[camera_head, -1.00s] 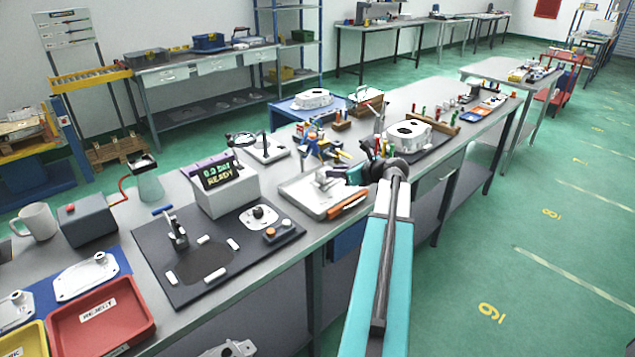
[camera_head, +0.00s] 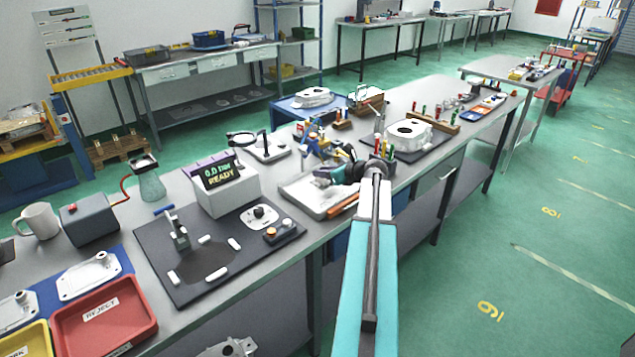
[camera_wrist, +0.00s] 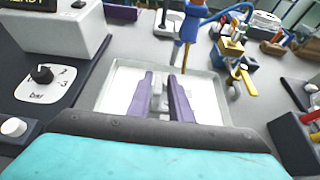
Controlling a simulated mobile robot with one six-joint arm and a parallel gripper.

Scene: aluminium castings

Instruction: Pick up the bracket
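A shallow light-grey tray (camera_head: 300,203) lies on the workbench, and it also shows in the wrist view (camera_wrist: 212,98). A small pale grey bracket (camera_wrist: 158,103) is in the tray, seen in part between my fingers in the wrist view. In the head view my gripper hides most of it. My gripper (camera_wrist: 163,76) points down into the tray, its two purple fingers apart, one on each side of the bracket. I cannot tell whether either finger touches it. In the head view my gripper (camera_head: 321,177) is over the tray's right part.
A display box (camera_head: 222,190) stands left of the tray, with a dark fixture mat (camera_head: 165,262) in front of it. Pliers and tools in a holder (camera_wrist: 235,52) stand close behind the tray.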

